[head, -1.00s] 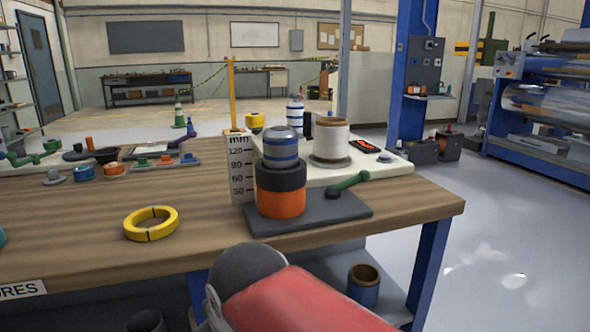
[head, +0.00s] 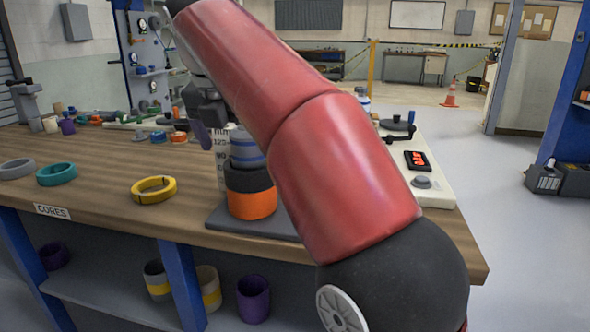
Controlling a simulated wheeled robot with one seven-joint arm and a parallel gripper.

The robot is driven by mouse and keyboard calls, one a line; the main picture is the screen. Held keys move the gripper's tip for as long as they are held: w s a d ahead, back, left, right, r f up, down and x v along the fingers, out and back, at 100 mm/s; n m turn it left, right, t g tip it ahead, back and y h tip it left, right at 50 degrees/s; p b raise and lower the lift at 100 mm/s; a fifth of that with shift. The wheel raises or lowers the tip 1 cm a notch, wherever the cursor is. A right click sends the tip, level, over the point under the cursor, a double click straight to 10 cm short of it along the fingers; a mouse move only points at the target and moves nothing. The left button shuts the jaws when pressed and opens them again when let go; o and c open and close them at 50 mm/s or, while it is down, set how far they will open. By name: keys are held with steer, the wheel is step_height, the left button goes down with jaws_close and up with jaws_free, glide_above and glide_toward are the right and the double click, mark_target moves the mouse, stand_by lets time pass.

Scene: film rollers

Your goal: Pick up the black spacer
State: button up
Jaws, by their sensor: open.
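The black spacer (head: 248,181) is a dark ring in a stack on a dark grey base plate (head: 268,228). An orange ring (head: 252,206) sits below it and a blue-and-grey piece (head: 247,150) sits above it. My gripper (head: 206,142) hangs above the table, at the upper left of the stack in the picture, apart from the black spacer. It is open, and I see nothing held in it. Its fingers are partly seen edge-on. My red arm covers the right side of the base plate and what stands behind the stack.
A yellow ring (head: 153,189), a teal ring (head: 57,174) and a grey ring (head: 15,169) lie on the wooden table (head: 105,205) to the left. A height scale (head: 220,170) stands close behind the stack. A pale board (head: 438,190) lies at right. The front left tabletop is clear.

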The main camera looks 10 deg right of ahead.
mark_target(242, 171)
steer(key=shift+w+d+f+n, duration=0.1)
steer(key=shift+w+f+n, duration=0.1)
steer(key=shift+f, duration=0.35)
steer(key=shift+w+d+f+n, duration=0.1)
steer(key=shift+w+f, duration=0.1)
steer(key=shift+f, duration=0.3)
steer(key=x, duration=0.3)
steer(key=b+x, duration=0.1)
steer(key=shift+s+a+f, duration=0.2)
steer(key=shift+a+f, duration=0.05)
steer(key=shift+f, duration=0.05)
steer(key=shift+w+d+f, duration=0.1)
steer(key=shift+w+f, duration=0.1)
steer(key=shift+f, duration=0.25)
steer(key=c, duration=1)
steer(key=shift+r, duration=0.1)
